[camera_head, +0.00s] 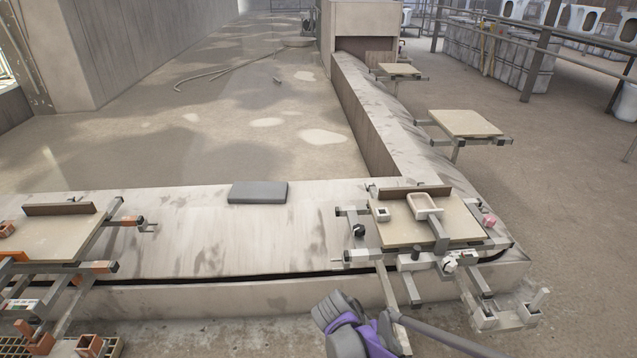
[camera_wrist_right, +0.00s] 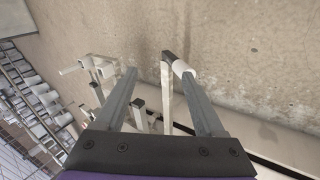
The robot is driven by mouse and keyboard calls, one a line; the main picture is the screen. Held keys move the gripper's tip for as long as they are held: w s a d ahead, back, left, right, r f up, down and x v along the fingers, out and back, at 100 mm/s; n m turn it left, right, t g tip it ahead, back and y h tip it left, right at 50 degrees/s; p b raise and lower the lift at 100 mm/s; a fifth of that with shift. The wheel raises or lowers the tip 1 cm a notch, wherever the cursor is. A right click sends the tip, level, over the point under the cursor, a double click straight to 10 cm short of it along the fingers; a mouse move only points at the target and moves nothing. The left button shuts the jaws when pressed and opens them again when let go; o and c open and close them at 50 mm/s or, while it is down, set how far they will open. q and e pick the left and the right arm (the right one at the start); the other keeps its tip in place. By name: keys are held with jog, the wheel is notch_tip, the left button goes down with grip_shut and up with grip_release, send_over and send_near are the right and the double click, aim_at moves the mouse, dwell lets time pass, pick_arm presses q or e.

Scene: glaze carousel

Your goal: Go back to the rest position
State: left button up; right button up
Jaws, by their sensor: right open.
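My right gripper (camera_wrist_right: 156,72) shows in the right wrist view with its two grey fingers spread apart. Nothing sits between the fingertips; pale metal frame posts show beyond them, and I cannot tell how far away these are. In the head view, a dark grey and purple part of my own arm (camera_head: 350,325) shows at the bottom, in front of the low concrete wall (camera_head: 230,296). The right fingers cannot be made out clearly there. My left gripper is in neither view.
A board (camera_head: 400,232) on a metal frame at the right carries a pale basin-like piece (camera_head: 424,206). Another board (camera_head: 50,235) on a frame stands at the left. A grey pad (camera_head: 258,192) lies on the ledge between them. The floor beyond is mostly clear.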

jog(key=s+d+r+t+y, duration=0.1)
jog(key=s+r+t+y, duration=0.15)
jog(key=s, duration=0.75)
jog(key=s+d+r+t+y, duration=0.1)
jog(key=s+r+y, duration=0.25)
jog(key=s, duration=0.75)
pick_arm(q)
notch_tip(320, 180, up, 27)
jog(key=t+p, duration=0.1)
jog(key=p, duration=2.2)
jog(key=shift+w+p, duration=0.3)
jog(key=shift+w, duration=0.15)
pick_arm(e)
notch_tip(320, 180, up, 26)
jog(key=w+t, duration=0.1)
jog(key=shift+w+d+r+n+y, duration=0.2)
jog(key=shift+w+n+y, duration=0.1)
jog(key=shift+n, duration=0.1)
jog(key=shift+s, duration=0.1)
